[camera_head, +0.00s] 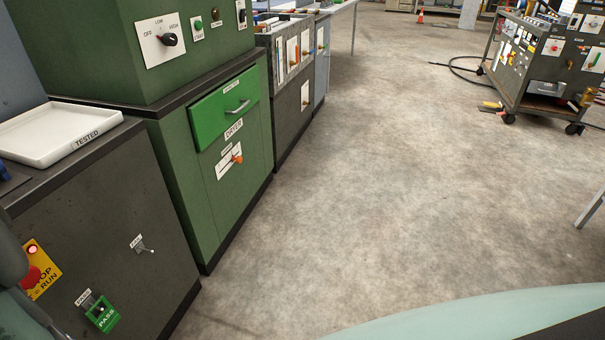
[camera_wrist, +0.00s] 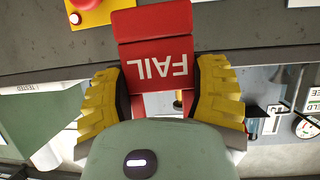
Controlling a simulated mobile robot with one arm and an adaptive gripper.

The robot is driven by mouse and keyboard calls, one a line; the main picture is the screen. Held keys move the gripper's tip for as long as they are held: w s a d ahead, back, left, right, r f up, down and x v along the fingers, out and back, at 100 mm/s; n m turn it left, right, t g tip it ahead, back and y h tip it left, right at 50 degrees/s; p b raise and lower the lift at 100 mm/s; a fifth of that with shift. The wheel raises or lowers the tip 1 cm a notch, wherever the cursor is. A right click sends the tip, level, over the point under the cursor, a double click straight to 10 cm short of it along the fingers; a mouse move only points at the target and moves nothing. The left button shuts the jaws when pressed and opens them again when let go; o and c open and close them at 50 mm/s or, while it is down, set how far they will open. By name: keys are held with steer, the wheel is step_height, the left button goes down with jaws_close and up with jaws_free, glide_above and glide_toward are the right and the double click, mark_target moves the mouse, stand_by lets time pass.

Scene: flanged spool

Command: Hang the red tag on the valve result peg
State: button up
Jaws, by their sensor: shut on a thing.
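The red tag (camera_wrist: 156,64), with white FAIL lettering upside down in the wrist view, is held between the yellow fingers of my gripper (camera_wrist: 162,88). My gripper is shut on its narrower part, and the lettered plate sticks out past the fingers. The tag and fingers do not show in the head view. On the dark cabinet front in the head view, a bare peg (camera_head: 147,248) sticks out beside a small label. A green PASS tag (camera_head: 103,315) hangs lower left, under another label.
A red stop button on a yellow plate (camera_head: 43,266) is left of the pegs; the plate also shows in the wrist view (camera_wrist: 92,12). A white TESTED tray (camera_head: 60,130) sits on the cabinet. The green dryer (camera_head: 215,170) stands beside it.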

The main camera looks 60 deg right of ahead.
steer(key=s+a+f+n+g+y+b, duration=0.1)
steer(key=s+a+f+b, duration=0.15)
steer(key=f+b, duration=0.85)
steer(key=s+a+f+n+y+b, duration=0.1)
steer(key=s+a+f+y+b, duration=0.15)
steer(key=f+b, duration=0.9)
steer(key=s+a+f+n+g+y+b, duration=0.15)
steer(key=a+f+b, duration=0.25)
steer(key=f+b, duration=0.65)
steer(key=w+a+f+h+b, duration=0.1)
steer(key=w+a+f+b, duration=0.1)
steer(key=w, duration=0.9)
steer(key=shift+w+a+f+t, duration=0.25)
steer(key=shift+a+f+t, duration=0.2)
steer(key=shift+f, duration=0.35)
steer(key=shift+f, duration=0.1)
steer(key=o, duration=1.3)
steer(key=shift+c, duration=0.2)
